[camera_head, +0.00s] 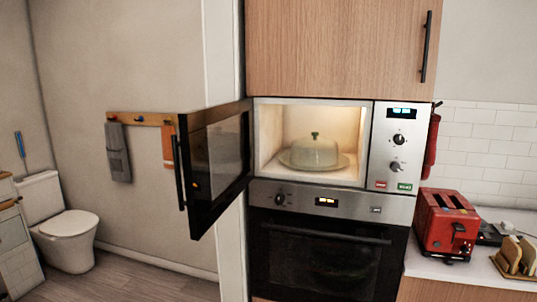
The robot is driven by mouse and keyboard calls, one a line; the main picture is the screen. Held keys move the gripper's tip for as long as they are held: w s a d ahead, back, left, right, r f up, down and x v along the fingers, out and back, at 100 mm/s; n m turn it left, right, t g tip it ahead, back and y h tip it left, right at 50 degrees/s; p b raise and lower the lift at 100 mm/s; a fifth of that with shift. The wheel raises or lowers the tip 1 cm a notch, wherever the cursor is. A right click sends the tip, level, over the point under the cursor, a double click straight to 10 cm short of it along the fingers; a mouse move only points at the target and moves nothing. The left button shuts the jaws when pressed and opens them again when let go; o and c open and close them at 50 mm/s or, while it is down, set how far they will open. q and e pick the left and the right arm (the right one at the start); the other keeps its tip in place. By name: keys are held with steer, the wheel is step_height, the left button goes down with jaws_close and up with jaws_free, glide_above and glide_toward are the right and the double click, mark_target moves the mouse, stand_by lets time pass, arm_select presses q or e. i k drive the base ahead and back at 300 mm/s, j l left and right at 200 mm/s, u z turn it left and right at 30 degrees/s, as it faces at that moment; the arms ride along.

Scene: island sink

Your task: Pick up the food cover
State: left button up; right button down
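The food cover (314,151) is a pale, see-through dome with a dark green knob on top. It sits on a round plate (286,160) inside the lit microwave (264,130). The microwave door (216,160) stands wide open to the left, its dark handle at the outer edge. Neither of my grippers shows in the head view.
An oven (325,265) is below the microwave and a wooden cabinet (340,45) above it. A red toaster (446,222) and a toast rack (516,256) stand on the right counter. A toilet (68,228) is at far left. Floor shows at lower left.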

mark_target(314, 151)
steer(key=i+j+z, duration=0.3)
steer(key=j+z, duration=0.35)
steer(key=j, duration=0.2)
steer(key=i+j+z, duration=0.1)
steer(key=j+z, duration=0.2)
steer(key=j, duration=0.2)
steer(key=i+j, duration=0.1)
steer(key=j, duration=0.55)
steer(key=i+j, duration=0.1)
steer(key=j, duration=0.55)
steer(key=z, duration=0.05)
